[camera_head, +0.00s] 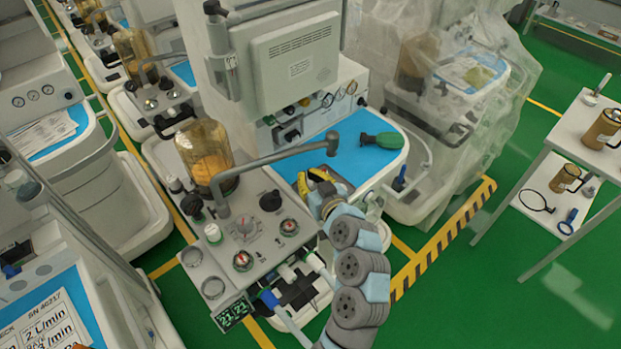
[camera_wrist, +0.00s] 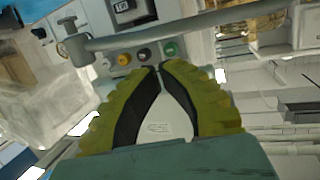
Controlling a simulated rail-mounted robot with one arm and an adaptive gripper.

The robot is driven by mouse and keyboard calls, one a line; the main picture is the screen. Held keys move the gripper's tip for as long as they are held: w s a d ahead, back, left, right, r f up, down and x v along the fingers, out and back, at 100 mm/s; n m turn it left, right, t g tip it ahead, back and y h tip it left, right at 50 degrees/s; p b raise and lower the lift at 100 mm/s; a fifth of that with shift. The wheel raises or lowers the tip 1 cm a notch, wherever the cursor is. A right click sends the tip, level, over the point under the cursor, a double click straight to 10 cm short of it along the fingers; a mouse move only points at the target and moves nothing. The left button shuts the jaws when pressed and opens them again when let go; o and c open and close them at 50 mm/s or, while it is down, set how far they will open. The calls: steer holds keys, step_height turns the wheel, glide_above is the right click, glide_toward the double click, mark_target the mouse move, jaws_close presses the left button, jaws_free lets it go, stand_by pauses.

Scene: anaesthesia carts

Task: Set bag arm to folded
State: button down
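The bag arm (camera_head: 265,160) is a grey bent tube. It rises from a post on the anaesthesia cart's top and reaches right over the blue work surface, ending in a small downturned fitting (camera_head: 332,142). It is swung out from the post. In the wrist view the bag arm (camera_wrist: 180,32) crosses beyond my fingertips, with its end fitting at upper left. My gripper (camera_head: 309,178) has yellow and black fingers and is just below and in front of the tube, apparently apart from it. In the wrist view my gripper's fingertips (camera_wrist: 159,67) meet with nothing between them.
An amber canister (camera_head: 205,150) stands left of the tube. A green mask-like item (camera_head: 382,140) lies on the blue surface (camera_head: 345,165). A white side table (camera_head: 570,130) stands right, with green floor free between.

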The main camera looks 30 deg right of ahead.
mark_target(288, 153)
steer(key=shift+w+f, duration=0.35)
steer(key=shift+w, duration=1.35)
steer(key=shift+w+f, duration=0.3)
steer(key=shift+w, duration=1.45)
steer(key=shift+w+f, duration=0.35)
steer(key=shift+w, duration=1.35)
steer(key=shift+w+f+b, duration=0.1)
steer(key=shift+b, duration=0.25)
